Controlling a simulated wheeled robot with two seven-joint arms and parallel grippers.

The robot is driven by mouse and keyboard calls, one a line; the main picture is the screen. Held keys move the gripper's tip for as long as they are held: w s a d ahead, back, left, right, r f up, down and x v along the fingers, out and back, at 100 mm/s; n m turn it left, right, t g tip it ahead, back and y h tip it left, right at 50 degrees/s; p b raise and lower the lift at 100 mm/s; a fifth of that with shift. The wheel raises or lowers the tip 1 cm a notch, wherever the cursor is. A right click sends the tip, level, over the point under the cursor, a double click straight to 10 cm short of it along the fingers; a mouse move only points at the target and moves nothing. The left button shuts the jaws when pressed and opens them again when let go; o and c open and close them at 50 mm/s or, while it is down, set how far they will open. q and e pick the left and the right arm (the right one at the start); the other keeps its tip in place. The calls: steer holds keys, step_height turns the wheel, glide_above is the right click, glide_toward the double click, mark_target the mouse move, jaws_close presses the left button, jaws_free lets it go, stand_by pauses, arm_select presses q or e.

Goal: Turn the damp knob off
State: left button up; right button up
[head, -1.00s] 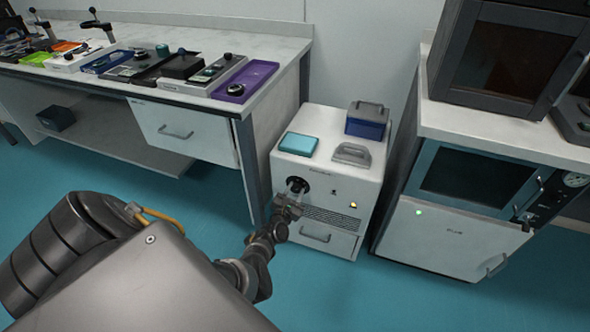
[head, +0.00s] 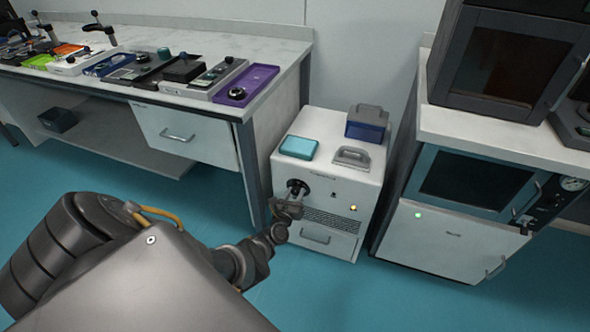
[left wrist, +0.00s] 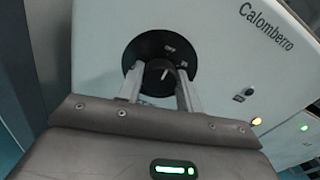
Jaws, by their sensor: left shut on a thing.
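The damp knob (left wrist: 160,77) is dark with a pale pointer mark. It sits in a round black dial plate (left wrist: 157,50) on the front of a white cabinet (head: 338,175). Small pale lettering shows on the dial plate, too small to read. My left gripper (head: 296,191) is at the dial, its two fingers on either side of the knob. In the left wrist view the left gripper (left wrist: 160,83) is shut on the knob. The pointer mark leans slightly to the right of upright. A yellow lamp (left wrist: 257,121) is lit beside a small dark button (left wrist: 244,93).
A teal box (head: 299,147), a grey handled block (head: 352,156) and a blue case (head: 367,124) stand on the cabinet. A long bench (head: 270,50) is at left, and an oven unit (head: 470,185) at right. Blue floor (head: 330,300) lies clear in front.

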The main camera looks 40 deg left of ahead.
steer(key=shift+w+r, duration=0.1)
steer(key=shift+w, duration=0.15)
arm_select(q)
steer(key=o, duration=1)
arm_select(e)
steer(key=shift+s, duration=0.25)
arm_select(q)
steer(key=shift+s+d, duration=0.1)
steer(key=shift+s, duration=0.15)
steer(key=shift+p+v, duration=2.25)
steer(key=shift+v, duration=2.9)
arm_select(e)
steer(key=s+d+f, duration=0.1)
steer(key=s+f, duration=0.3)
steer(key=f, duration=0.6)
steer(key=shift+d+f+g, duration=0.2)
steer(key=shift+d+g, duration=0.1)
arm_select(q)
steer(key=shift+d, duration=0.1)
